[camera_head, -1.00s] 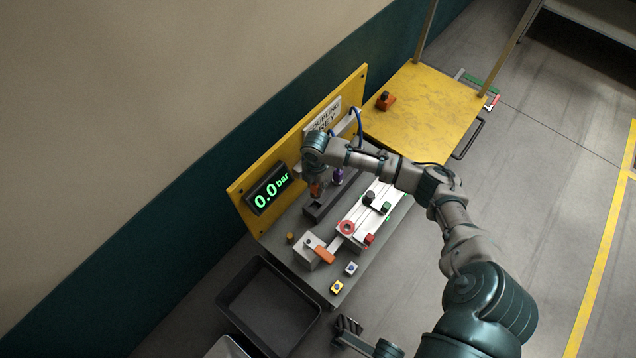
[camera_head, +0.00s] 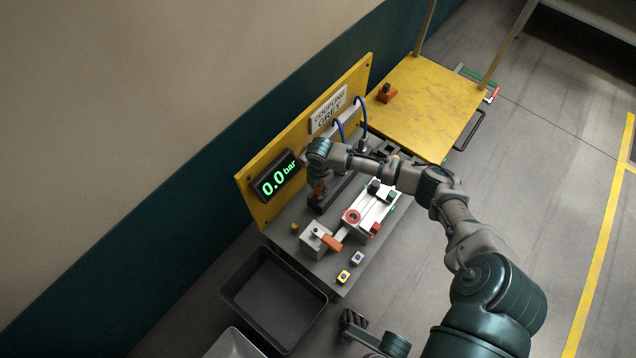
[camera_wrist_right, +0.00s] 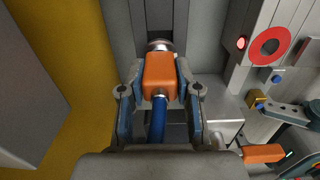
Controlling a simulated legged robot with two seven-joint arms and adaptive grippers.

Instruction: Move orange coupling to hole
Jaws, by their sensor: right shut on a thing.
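The orange coupling (camera_wrist_right: 160,75) is held between the fingers of my right gripper (camera_wrist_right: 158,88) in the wrist view. A metal tip shows at its far end and a blue hose at its near end. In the head view my right gripper (camera_head: 319,192) is above the dark trough-like block (camera_head: 335,194) on the bench, beside the gauge panel. I cannot make out the hole, nor tell whether the coupling touches the block. A dark gripper-like end, seemingly my left gripper (camera_head: 352,322), is low in the head view; its jaws are unclear.
The yellow back panel (camera_head: 246,205) with the 0.0 bar display (camera_head: 277,181) stands close beside the right gripper. A white fixture (camera_head: 378,208) with a red ring and an orange-handled clamp (camera_head: 331,242) are in front. A black bin (camera_head: 276,298) is at lower left.

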